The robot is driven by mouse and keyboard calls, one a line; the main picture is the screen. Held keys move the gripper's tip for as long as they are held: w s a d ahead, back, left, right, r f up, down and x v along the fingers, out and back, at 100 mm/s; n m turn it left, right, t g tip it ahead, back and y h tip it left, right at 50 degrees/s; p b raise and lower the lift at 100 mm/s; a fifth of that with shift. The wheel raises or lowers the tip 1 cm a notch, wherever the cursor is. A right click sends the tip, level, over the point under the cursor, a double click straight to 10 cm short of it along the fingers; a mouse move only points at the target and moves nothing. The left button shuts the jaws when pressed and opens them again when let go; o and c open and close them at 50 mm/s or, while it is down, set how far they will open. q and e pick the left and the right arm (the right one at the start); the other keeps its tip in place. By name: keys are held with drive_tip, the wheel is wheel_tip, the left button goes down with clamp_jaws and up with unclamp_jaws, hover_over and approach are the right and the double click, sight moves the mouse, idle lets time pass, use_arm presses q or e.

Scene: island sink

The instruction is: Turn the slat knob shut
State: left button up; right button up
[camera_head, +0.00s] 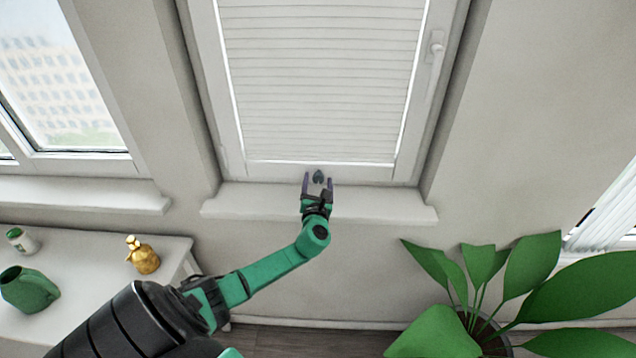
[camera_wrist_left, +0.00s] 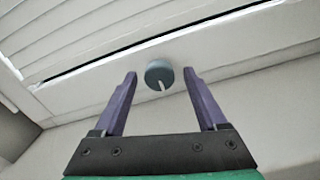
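The slat knob (camera_head: 318,176) is a small grey-green knob on the bottom rail of the window frame, below the closed-looking white slats (camera_head: 322,80). In the left wrist view the knob (camera_wrist_left: 160,74) is round, with a pale pointer line aimed downward and slightly right. My left gripper (camera_head: 319,182) is open, with its purple fingers on either side of the knob in the head view. In the left wrist view the fingertips (camera_wrist_left: 160,75) are apart, with the knob between them and gaps on both sides. My right gripper is not in view.
A window sill (camera_head: 390,206) juts out below the window. A white table (camera_head: 85,270) at the left holds a green watering can (camera_head: 28,290), a gold bottle (camera_head: 142,256) and a small jar (camera_head: 22,240). A large leafy plant (camera_head: 530,265) stands at the lower right.

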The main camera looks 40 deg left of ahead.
use_arm(q)
drive_tip(key=b+v, duration=0.1)
drive_tip(key=v, duration=1.3)
drive_tip(key=shift+s+d, duration=0.15)
drive_tip(key=shift+d, duration=0.05)
drive_tip(key=shift+f, duration=0.1)
drive_tip(key=s+a+f+n+g+h+b, duration=0.1)
drive_tip(key=s+f+n+g, duration=0.2)
drive_tip(key=f, duration=0.6)
drive_tip(key=s+a+f+n+g+h, duration=0.1)
drive_tip(key=s+f+n+g+h, duration=0.2)
drive_tip(key=f, duration=0.7)
drive_tip(key=s+a+f+n+g+b, duration=0.15)
drive_tip(key=f+n, duration=0.25)
drive_tip(key=f, duration=0.5)
drive_tip(key=s+d+f+n+g+h, duration=0.2)
drive_tip(key=s+d+f+n, duration=0.2)
drive_tip(key=s, duration=0.5)
drive_tip(key=s+d+f+n+g+h, duration=0.2)
drive_tip(key=s+d+f+n, duration=0.2)
drive_tip(key=s+f+n, duration=0.4)
drive_tip(key=s+d+f+n+g+h, duration=0.2)
drive_tip(key=s+d+f+n, duration=0.2)
drive_tip(key=s+f+n, duration=0.3)
drive_tip(key=s+f, duration=0.3)
drive_tip(key=shift+d+h+b, duration=0.35)
drive_tip(key=shift+d+h, duration=0.05)
